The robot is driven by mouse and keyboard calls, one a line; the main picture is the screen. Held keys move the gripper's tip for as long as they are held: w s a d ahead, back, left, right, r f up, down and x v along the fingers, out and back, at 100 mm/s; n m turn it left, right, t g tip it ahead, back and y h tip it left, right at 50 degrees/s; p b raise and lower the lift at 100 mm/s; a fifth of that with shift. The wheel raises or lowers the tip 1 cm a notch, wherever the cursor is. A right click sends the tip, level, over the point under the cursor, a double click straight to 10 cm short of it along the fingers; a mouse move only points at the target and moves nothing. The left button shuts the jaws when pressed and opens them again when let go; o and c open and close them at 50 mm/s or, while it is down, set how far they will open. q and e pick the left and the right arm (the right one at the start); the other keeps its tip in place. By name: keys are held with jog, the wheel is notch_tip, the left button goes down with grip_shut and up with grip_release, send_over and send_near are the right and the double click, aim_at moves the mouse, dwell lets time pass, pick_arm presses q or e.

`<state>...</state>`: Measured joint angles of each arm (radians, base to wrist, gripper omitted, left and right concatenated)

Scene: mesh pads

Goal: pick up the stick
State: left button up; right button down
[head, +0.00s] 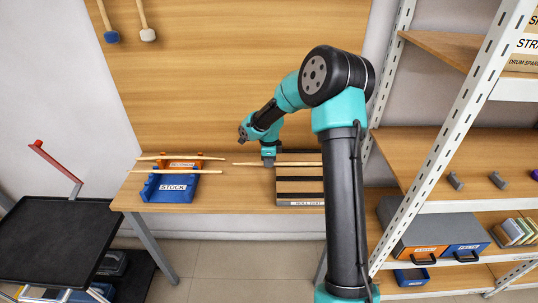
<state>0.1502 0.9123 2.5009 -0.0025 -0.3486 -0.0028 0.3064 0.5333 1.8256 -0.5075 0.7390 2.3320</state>
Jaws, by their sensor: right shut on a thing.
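A pale wooden stick (246,164) lies level over the back part of the roll test board (300,203), with its left end sticking out past the board. My right gripper (268,163) points down and is shut on this stick near the board's left edge. Its fingertips are small here, and I cannot tell whether the stick is clear of the board. Two more sticks rest on the holders at the left of the table: one across the blue stock holder (173,189), one across the orange holder (183,165). My left gripper is not in view.
The wooden table (235,195) is bare between the holders and the board. A white-framed shelf unit (440,148) stands close on the right. A black cart (55,245) stands at the left. Two mallets (147,34) hang on the back panel.

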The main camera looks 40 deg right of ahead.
jog(key=s+a, duration=0.6)
jog(key=s, duration=0.1)
jog(key=shift+r, duration=0.4)
jog(key=shift+w, duration=0.15)
dwell(0.8)
